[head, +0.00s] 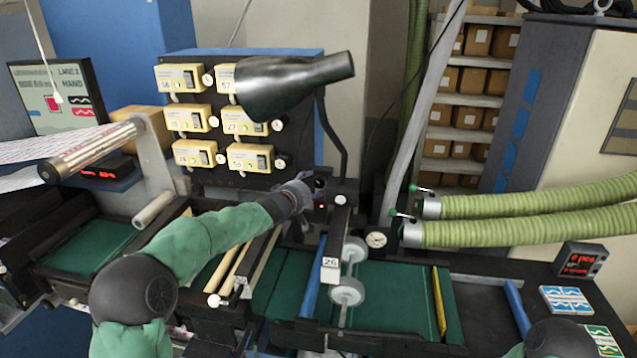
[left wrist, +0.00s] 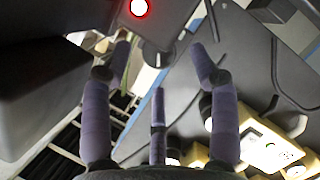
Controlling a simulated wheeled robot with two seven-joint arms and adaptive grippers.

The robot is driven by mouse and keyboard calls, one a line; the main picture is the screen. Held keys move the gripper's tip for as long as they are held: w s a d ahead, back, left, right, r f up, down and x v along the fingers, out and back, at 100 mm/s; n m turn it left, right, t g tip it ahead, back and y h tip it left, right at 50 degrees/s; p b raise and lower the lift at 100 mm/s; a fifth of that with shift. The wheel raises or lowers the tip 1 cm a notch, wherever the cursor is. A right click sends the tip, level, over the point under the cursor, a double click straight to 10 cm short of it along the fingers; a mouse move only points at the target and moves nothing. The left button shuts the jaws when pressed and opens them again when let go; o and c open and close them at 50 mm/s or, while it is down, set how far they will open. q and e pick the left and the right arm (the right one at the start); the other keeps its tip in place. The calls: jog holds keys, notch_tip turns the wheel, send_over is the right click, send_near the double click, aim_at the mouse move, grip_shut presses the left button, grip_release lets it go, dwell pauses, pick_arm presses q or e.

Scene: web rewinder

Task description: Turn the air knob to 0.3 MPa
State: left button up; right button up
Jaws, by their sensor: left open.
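My left gripper (head: 312,186) reaches to the dark machine post behind the green bed in the head view. Its purple-grey fingers are open in the left wrist view (left wrist: 163,62). A small dark knob-like part (left wrist: 166,54) shows between the fingertips there, apparently the air knob. I cannot tell whether the fingers touch it. A lit red lamp (left wrist: 139,8) is just above it, and also shows in the head view (head: 321,207). A round white-faced gauge (head: 376,240) is to the right of the gripper; its reading is too small to tell. My right gripper is not in view.
A black lamp shade (head: 285,82) hangs above the gripper, before a panel of yellow control boxes (head: 193,118). Green ribbed hoses (head: 530,201) come in from the right.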

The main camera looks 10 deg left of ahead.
aim_at(318, 184)
pick_arm(q)
jog(key=shift+p+x, duration=0.4)
jog(key=shift+x, duration=1.55)
jog(key=c, duration=1.1)
